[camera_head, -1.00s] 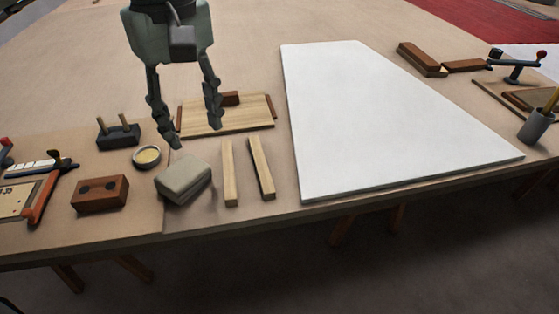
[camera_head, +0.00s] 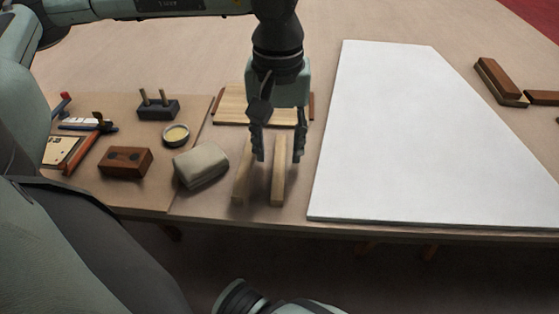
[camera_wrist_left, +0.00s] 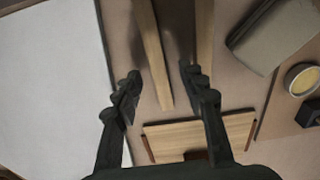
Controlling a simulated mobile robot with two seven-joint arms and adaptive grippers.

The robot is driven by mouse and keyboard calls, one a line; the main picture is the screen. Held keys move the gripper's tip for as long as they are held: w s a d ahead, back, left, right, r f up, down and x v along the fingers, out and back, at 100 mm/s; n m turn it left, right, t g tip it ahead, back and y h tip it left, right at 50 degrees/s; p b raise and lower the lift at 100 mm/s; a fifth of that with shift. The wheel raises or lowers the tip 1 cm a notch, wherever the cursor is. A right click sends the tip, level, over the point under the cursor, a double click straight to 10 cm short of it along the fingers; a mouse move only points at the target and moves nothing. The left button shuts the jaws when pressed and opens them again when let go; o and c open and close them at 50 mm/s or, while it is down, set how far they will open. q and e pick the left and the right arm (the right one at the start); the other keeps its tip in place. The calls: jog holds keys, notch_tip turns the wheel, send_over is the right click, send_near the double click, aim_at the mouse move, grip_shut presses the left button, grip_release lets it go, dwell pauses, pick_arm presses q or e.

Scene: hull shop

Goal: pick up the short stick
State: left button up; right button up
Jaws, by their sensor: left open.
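Two pale wooden sticks lie side by side near the table's front edge: a left stick (camera_head: 242,182) and a right stick (camera_head: 278,185). I cannot tell surely which is shorter. My left gripper (camera_head: 278,156) is open, pointing down above the far part of the right stick. In the left wrist view, the gripper (camera_wrist_left: 160,80) has the right stick (camera_wrist_left: 155,55) in the gap between its fingers, apart from both. The left stick (camera_wrist_left: 204,30) runs beyond one finger there, its end partly hidden.
A grey-beige block (camera_head: 202,166) lies left of the sticks. A wooden board (camera_head: 232,105) lies behind them, and a large white panel (camera_head: 400,150) to the right. A yellow-filled tin (camera_head: 176,135) and a brown block (camera_head: 125,162) stand further left.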

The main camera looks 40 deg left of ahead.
pick_arm(q)
notch_tip(320, 180, down, 2)
jog(key=shift+f, duration=0.1)
grip_shut()
jog(key=shift+w+r, duration=0.1)
jog(key=shift+r, duration=0.1)
